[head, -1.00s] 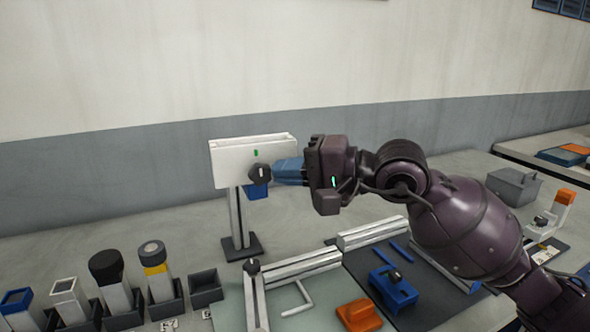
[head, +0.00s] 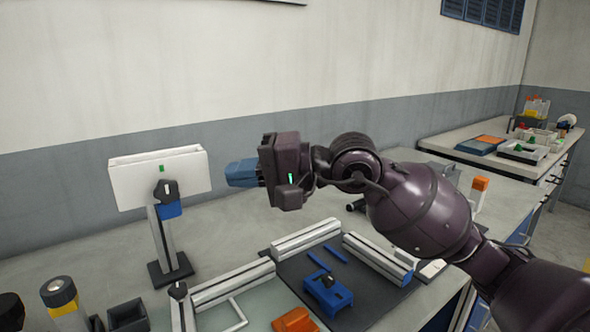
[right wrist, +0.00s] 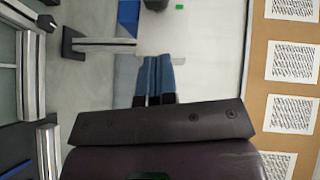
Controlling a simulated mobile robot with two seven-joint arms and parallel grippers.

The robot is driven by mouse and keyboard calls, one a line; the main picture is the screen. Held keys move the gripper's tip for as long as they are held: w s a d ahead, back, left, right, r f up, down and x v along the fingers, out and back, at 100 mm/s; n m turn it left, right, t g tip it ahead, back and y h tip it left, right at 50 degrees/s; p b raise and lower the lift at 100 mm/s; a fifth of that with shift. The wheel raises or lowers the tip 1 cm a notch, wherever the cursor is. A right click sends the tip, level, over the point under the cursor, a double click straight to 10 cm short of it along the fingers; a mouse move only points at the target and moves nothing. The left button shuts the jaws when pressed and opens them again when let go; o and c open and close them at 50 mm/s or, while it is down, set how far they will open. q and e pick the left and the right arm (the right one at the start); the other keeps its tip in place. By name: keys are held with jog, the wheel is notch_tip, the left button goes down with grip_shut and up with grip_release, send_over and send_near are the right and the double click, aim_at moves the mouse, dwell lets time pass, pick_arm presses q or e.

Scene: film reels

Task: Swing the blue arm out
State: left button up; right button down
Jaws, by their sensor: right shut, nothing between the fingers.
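A white box-like panel (head: 150,180) stands on a grey post with a dark foot. A black knob (head: 165,189) with a light mark sits on its lower front, and a short blue piece (head: 170,210), seemingly the blue arm, hangs just under the knob. The blue piece also shows at the top of the right wrist view (right wrist: 128,16). My right gripper (head: 230,173) has blue fingers, closed together and empty. They point left toward the panel and are apart from the knob and blue piece. The closed fingers also show in the right wrist view (right wrist: 155,60). My left gripper is not seen.
On the bench in front lie a metal rail frame (head: 232,284), a blue block tool (head: 329,291) on a dark mat and an orange block (head: 295,320). A yellow-banded canister (head: 60,293) stands at the lower left. Bench around the post's foot is mostly clear.

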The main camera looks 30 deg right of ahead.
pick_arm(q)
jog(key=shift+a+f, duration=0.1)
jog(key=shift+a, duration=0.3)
pick_arm(e)
jog(key=v, duration=0.7)
jog(key=shift+s+a, duration=0.25)
jog(key=shift+s, duration=0.15)
jog(key=shift+r, duration=0.15)
